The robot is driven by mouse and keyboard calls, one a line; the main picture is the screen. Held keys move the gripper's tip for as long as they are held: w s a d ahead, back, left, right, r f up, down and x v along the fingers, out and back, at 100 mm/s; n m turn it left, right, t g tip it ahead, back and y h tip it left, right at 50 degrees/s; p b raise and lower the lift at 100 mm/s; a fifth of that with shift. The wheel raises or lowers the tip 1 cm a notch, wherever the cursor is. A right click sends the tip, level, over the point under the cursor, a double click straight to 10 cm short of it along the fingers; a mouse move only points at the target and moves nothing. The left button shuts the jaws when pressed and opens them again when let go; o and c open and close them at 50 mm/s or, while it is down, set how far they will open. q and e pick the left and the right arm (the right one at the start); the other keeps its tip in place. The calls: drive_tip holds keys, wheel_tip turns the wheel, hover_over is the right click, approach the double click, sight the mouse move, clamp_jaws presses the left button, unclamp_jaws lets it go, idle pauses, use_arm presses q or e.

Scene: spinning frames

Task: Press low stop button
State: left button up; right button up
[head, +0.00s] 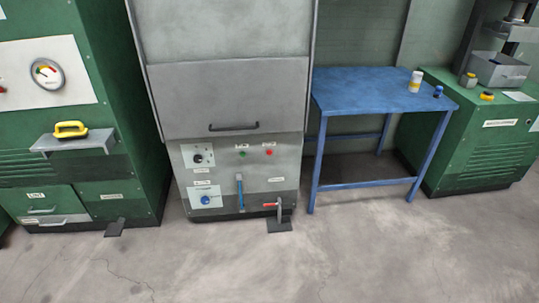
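A grey machine (230,95) stands in the middle of the head view, with a control panel on its lower front. A small red button (269,153) sits at the panel's upper right, under a white label. A small green button (242,154) is to its left. The labels are too small to read, so I cannot tell which control is the low stop button. A black dial (198,158), a blue knob (205,200), a blue lever (240,191) and a red-handled lever (272,205) are also on the lower front. Neither gripper is in view.
A green cabinet with a gauge (47,74) and a yellow handle (70,129) stands left. A blue table (360,91) holding a yellow-white bottle (415,81) stands right, beside a green press base (455,140). The concrete floor (200,265) in front is clear, except foot pedals (115,227).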

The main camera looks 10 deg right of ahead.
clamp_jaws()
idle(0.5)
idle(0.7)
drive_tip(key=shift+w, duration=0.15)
